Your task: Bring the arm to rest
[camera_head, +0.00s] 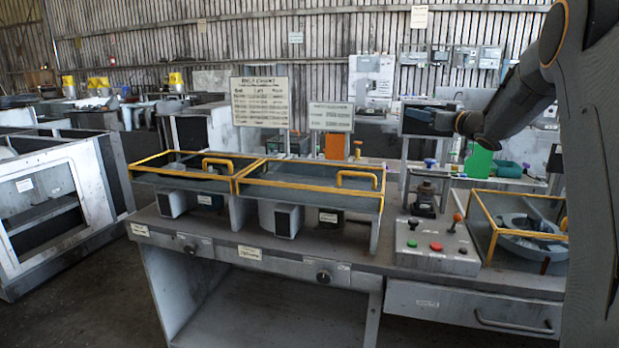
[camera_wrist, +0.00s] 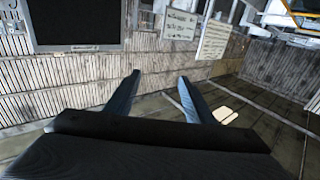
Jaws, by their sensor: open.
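My gripper (camera_head: 418,121) is raised in the air above the right part of the workbench (camera_head: 340,262), in front of the wall panels. In the wrist view its two dark fingers (camera_wrist: 160,80) stand wide apart with nothing between them, so it is open and empty. My arm comes in from the right edge of the head view and reaches leftward, with the gripper pointing left. The gripper touches nothing that I can see.
Two yellow-railed trays (camera_head: 310,193) stand on the bench at left. A control box (camera_head: 437,247) with coloured buttons sits below the gripper. A yellow-framed fixture (camera_head: 520,222) holds a grey round part at right. Two sign boards (camera_head: 261,102) stand behind the trays.

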